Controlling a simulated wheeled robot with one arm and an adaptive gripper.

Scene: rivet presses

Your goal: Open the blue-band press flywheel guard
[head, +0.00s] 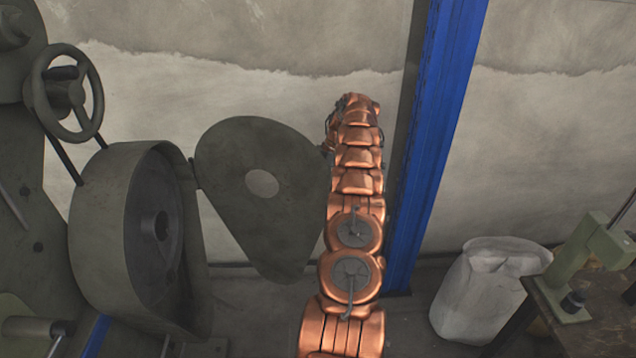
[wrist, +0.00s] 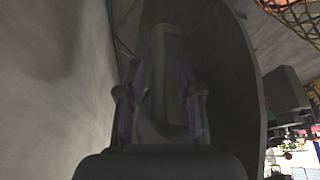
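The flywheel guard (head: 240,150), a dark grey-green teardrop plate with a pale round spot, stands swung out to the right of the press housing (head: 115,235) in the head view. The housing's round inside is uncovered. A blue stripe (head: 96,335) shows low on the press. My copper arm stands right of the guard; my gripper is hidden in the head view. In the wrist view my gripper (wrist: 160,85) has its fingers apart, on either side of a dim greenish bar-like part (wrist: 168,75) in front of the curved dark guard (wrist: 232,70). Contact is unclear.
A handwheel (head: 66,92) sits on the press at upper left. A blue post (head: 435,130) stands just right of my arm, against the wall. A pale sack-like bin (head: 485,290) and a bench with a green tool (head: 585,265) are at right.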

